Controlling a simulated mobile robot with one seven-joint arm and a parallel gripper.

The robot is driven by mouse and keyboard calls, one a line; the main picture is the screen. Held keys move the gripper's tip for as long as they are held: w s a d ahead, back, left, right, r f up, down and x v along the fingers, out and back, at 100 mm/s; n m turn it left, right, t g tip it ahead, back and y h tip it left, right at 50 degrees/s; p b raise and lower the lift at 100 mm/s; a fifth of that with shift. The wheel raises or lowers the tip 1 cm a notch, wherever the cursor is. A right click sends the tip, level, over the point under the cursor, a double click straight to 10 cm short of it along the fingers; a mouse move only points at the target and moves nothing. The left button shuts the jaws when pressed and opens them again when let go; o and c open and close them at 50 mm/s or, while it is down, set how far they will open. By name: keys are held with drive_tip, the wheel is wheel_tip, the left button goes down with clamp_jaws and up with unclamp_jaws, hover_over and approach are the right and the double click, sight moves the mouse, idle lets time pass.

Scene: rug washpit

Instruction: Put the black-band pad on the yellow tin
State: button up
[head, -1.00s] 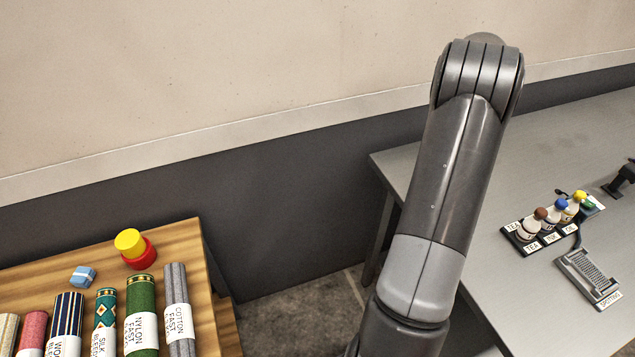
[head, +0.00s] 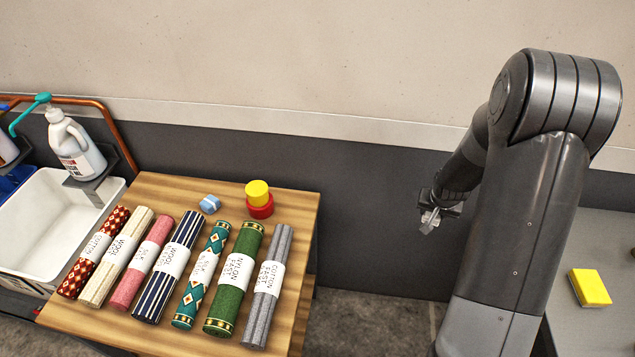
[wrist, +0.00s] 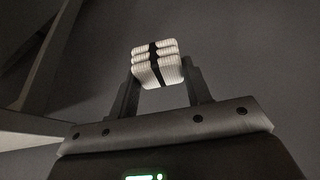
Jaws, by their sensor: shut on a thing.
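My gripper (head: 431,216) is in the air in front of the dark lower wall, right of the wooden table. In the wrist view my gripper (wrist: 158,80) is shut on the black-band pad (wrist: 170,70), a white ribbed stack with a black band around its middle. In the head view a small pale thing at the fingertips is too small to make out. The yellow tin (head: 257,190), a short round piece, sits on top of a red round piece (head: 261,211) at the back of the wooden table, left of and apart from my gripper. Nothing lies on its top.
Several labelled rug rolls lie side by side on the wooden table (head: 151,188), with a small blue-and-white block (head: 210,204) behind them. A white basin (head: 40,216) and a white pump jug (head: 76,150) stand left. A yellow block (head: 590,287) lies on the grey bench at right.

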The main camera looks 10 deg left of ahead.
drive_tip(key=s+a+f+n+y, duration=0.1)
drive_tip(key=s+a+f+n, duration=0.2)
drive_tip(key=s+a, duration=0.35)
drive_tip(key=w+a+r+n, duration=0.1)
drive_tip(key=w+a+r, duration=0.35)
drive_tip(key=a, duration=0.35)
drive_tip(key=w+a+r+n, duration=0.1)
drive_tip(key=w+a+r, duration=0.35)
drive_tip(key=a, duration=0.35)
drive_tip(key=s+a+r+n+y, duration=0.1)
drive_tip(key=a+r, duration=0.5)
drive_tip(key=a, duration=0.2)
drive_tip(key=s+a+r+n+y, duration=0.1)
drive_tip(key=s+a+r, duration=0.1)
drive_tip(key=a+r, duration=0.55)
hover_over(256, 184)
drive_tip(key=s, duration=0.2)
drive_tip(key=f, duration=0.8)
drive_tip(key=shift+w+d+f, duration=0.15)
drive_tip(key=shift+d+f, duration=0.15)
drive_tip(key=shift+d, duration=0.1)
drive_tip(key=shift+a+f, duration=0.1)
wheel_tip(256, 184, down, 4)
drive_tip(key=shift+r, duration=0.1)
